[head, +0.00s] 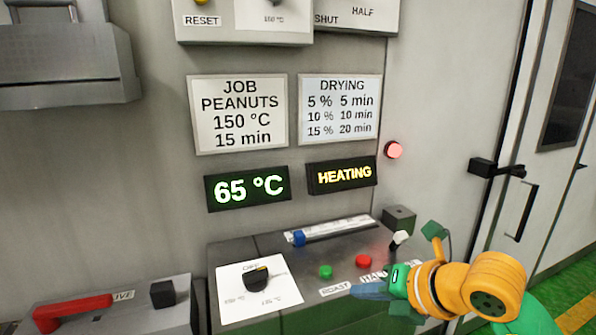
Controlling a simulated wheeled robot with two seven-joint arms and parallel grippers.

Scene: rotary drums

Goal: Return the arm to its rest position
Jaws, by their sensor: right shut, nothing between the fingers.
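My right gripper (372,290) is at the lower right, over the front of the dark control console (225,255). It is shut and empty, with its fingers pointing left, near the ROAST label (335,289). I cannot tell whether it touches the console. My orange right arm comes in from the lower right and hides part of the console's right end. My left gripper is not in view.
The console carries a black knob (257,277), a green button (326,271), a red button (363,261) and a blue slider (298,238). A display reads 65 °C (248,188); another reads HEATING (342,175). A red lever (72,313) is at lower left. A door handle (497,168) projects at right.

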